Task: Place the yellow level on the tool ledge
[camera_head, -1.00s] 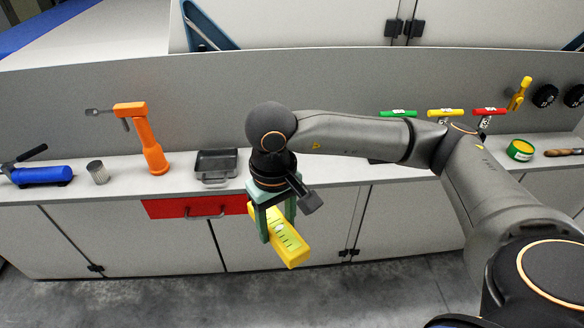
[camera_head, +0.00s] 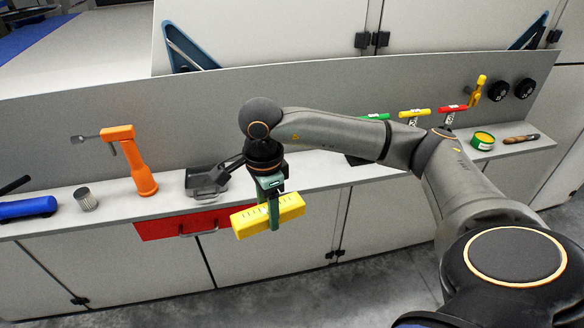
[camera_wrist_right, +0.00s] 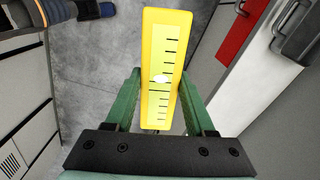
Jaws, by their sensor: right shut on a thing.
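The yellow level (camera_head: 268,216) is a bar with black scale marks, held roughly level in front of the ledge's front edge. My right gripper (camera_head: 272,212) is shut on it near its middle, pointing down. In the right wrist view the level (camera_wrist_right: 166,60) stands between the green fingers (camera_wrist_right: 160,100), its marked face toward the camera. The tool ledge (camera_head: 110,207) is the long pale shelf along the grey back panel. Part of it is hidden behind my right arm. My left gripper is not in view.
On the ledge stand a blue cylinder tool (camera_head: 27,208), a ribbed metal cup (camera_head: 86,199), an orange tool (camera_head: 138,165), a dark tray (camera_head: 200,181), a green-yellow tin (camera_head: 482,140) and a brown-handled tool (camera_head: 521,138). A red drawer (camera_head: 160,228) sits below.

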